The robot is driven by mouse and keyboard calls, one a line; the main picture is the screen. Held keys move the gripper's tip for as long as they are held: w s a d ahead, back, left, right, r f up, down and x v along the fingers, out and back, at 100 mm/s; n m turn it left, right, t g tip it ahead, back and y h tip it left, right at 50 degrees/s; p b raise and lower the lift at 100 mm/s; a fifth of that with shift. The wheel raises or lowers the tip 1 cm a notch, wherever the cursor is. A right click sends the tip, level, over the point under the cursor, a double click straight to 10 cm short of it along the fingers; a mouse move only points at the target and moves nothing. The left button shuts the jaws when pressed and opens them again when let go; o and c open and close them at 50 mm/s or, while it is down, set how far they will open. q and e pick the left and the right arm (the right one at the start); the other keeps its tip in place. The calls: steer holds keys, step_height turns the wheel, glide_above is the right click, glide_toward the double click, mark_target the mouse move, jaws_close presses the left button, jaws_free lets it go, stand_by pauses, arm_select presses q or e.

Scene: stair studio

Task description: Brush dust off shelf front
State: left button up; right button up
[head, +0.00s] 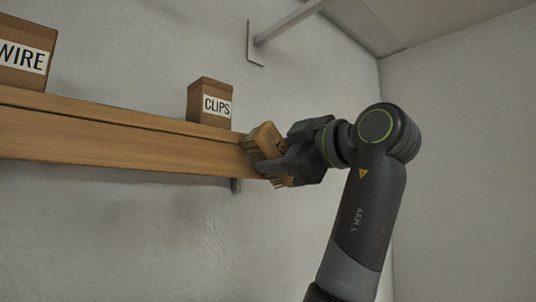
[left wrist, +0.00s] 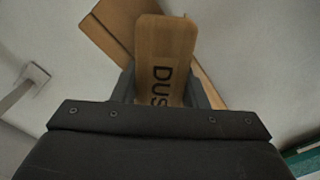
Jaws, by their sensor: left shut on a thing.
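The wooden shelf (head: 110,140) runs from the left edge of the head view to near the middle, with its long front face toward me. My left gripper (head: 274,152) is at the shelf's right end, shut on a wooden brush (head: 264,138) with pale bristles. The bristles are at or very near the shelf front; I cannot tell whether they touch. In the left wrist view the brush's back (left wrist: 165,55) sits between the fingers, with the letters "DUS" showing. I cannot make out dust on the shelf front. My right gripper is not in view.
A box marked "CLIPS" (head: 209,103) stands on the shelf just left of my gripper. A box marked "WIRE" (head: 24,55) stands farther left. A grey wall bracket and bar (head: 285,22) are above. The wall below the shelf is clear.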

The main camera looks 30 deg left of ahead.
mark_target(246, 155)
arm_select(q)
steer(key=shift+w, duration=0.15)
steer(key=shift+s+a+f+b, duration=0.1)
steer(key=shift+s+a+b, duration=0.05)
steer(key=shift+s+b, duration=0.2)
steer(key=shift+s+a+b, duration=0.25)
steer(key=shift+s+b, duration=0.35)
steer(key=shift+s, duration=0.05)
steer(key=shift+s+a+b, duration=0.35)
steer(key=shift+s+b, duration=0.1)
steer(key=shift+s, duration=0.45)
steer(key=shift+d, duration=0.15)
steer(key=shift+s+d, duration=0.25)
steer(key=shift+d, duration=0.35)
steer(key=shift+v, duration=2.15)
